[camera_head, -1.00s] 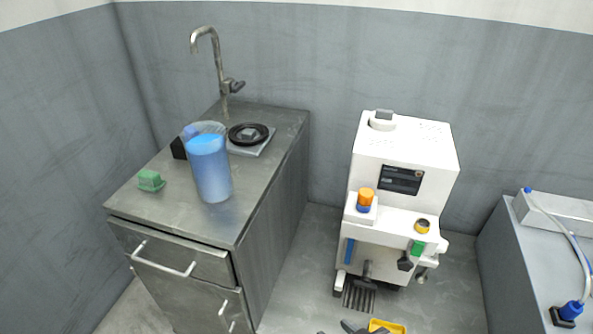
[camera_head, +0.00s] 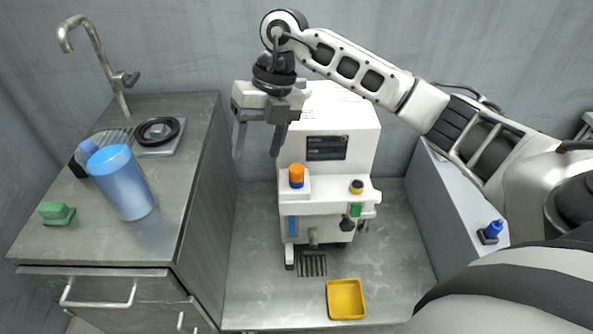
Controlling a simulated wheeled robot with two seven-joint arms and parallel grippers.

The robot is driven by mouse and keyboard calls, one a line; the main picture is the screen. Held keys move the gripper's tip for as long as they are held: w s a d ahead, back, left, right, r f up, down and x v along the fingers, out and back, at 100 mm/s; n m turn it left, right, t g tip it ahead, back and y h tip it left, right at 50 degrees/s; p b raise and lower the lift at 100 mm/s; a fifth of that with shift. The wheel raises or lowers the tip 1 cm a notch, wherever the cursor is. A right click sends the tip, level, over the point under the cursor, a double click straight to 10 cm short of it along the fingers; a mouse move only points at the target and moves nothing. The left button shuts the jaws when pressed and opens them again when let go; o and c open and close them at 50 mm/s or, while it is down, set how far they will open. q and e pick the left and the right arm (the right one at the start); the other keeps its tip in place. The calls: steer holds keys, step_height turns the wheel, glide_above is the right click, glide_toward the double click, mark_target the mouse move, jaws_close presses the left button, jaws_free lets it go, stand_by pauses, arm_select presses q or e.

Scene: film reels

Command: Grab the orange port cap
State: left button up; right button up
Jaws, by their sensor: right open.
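The orange port cap (camera_head: 296,171) sits upright on a blue base on a white ledge at the left front of the white machine (camera_head: 352,112). My right gripper (camera_head: 257,154) is open and empty, its fingers pointing down. In the picture it is above and to the left of the cap, apart from it. My right arm reaches in from the right, in front of part of the machine's top. My left gripper is not in view.
A metal counter (camera_head: 196,150) with a blue container (camera_head: 122,182), a green block (camera_head: 56,213) and a tap (camera_head: 95,55) stands at left. A yellow tray (camera_head: 345,299) lies in front of the machine. A grey box with a blue connector (camera_head: 494,229) is at right.

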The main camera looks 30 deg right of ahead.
steer(key=w+d+r+m+h, duration=0.15)
steer(key=d+r+h, duration=0.25)
steer(key=d, duration=0.5)
glide_above(297, 168)
steer(key=shift+m, duration=0.35)
steer(key=f, duration=0.9)
steer(key=shift+s+a+f+p, duration=0.15)
steer(key=shift+a+f+p, duration=0.05)
steer(key=shift+p, duration=0.2)
steer(key=shift+w+d+f+p, duration=0.1)
steer(key=shift+f+p, duration=0.15)
steer(key=shift+f, duration=1.3)
steer(key=shift+w+d+f+p, duration=0.1)
steer(key=shift+f+p, duration=0.1)
steer(key=shift+f, duration=1.3)
steer(key=c, duration=1.1)
